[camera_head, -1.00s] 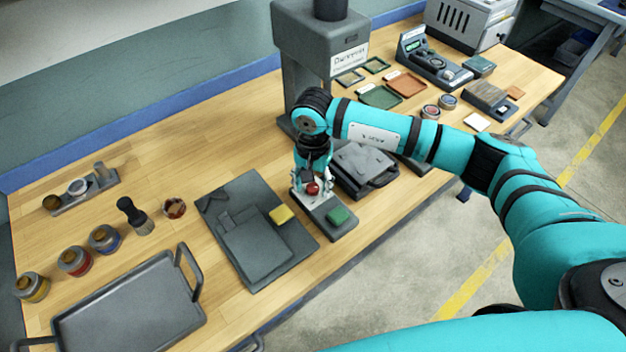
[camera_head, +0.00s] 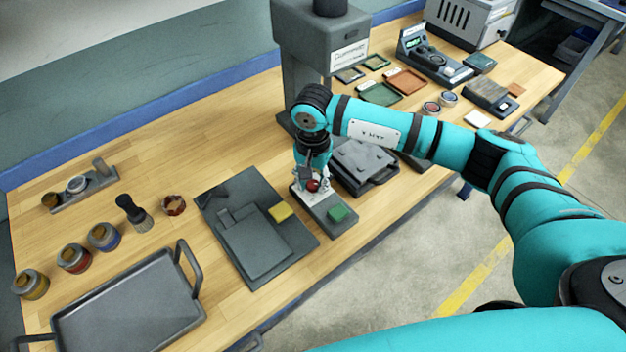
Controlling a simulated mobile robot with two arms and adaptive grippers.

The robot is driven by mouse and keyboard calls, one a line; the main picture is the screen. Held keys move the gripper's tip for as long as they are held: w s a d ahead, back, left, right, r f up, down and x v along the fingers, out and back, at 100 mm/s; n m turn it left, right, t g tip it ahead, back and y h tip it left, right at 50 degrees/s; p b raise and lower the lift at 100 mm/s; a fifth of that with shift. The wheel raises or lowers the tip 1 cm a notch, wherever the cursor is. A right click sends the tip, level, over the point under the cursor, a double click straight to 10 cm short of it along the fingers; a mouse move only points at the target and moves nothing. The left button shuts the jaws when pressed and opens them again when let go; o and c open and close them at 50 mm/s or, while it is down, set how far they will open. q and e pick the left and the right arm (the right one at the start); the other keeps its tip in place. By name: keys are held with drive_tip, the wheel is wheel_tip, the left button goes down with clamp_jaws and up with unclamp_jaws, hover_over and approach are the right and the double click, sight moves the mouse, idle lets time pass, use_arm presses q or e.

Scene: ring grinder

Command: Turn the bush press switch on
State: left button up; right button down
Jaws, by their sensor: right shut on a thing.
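The bush press (camera_head: 318,36) is a tall grey machine with a white label, standing at the back of the wooden bench. In front of it lies a grey switch box (camera_head: 328,222) with a green pad (camera_head: 338,213) at its near end and a red knob (camera_head: 313,185) at its far end. My right gripper (camera_head: 312,182) points down over the far end of the box and is shut on the red knob, its fingers partly hiding it. The exact finger contact is too small to see. My left gripper is not in view.
A dark plate with a yellow block (camera_head: 280,212) lies just left of the switch box. A grey lidded case (camera_head: 364,164) sits close on its right. A handled tray (camera_head: 130,310) and several jars are at the left.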

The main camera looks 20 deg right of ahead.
drive_tip(key=m+b, duration=0.2)
drive_tip(key=shift+f+m+b, duration=0.2)
drive_tip(key=shift+m+b, duration=0.1)
drive_tip(key=shift+b, duration=0.05)
drive_tip(key=m+b, duration=0.4)
drive_tip(key=shift+m, duration=0.3)
drive_tip(key=m+b, duration=0.2)
drive_tip(key=m, duration=0.2)
drive_tip(key=shift+r+b, duration=0.15)
drive_tip(key=shift+b, duration=0.2)
drive_tip(key=shift+r+m+b, duration=0.1)
drive_tip(key=shift+m+b, duration=0.5)
drive_tip(key=shift+m, duration=0.5)
drive_tip(key=c, duration=1)
unclamp_jaws()
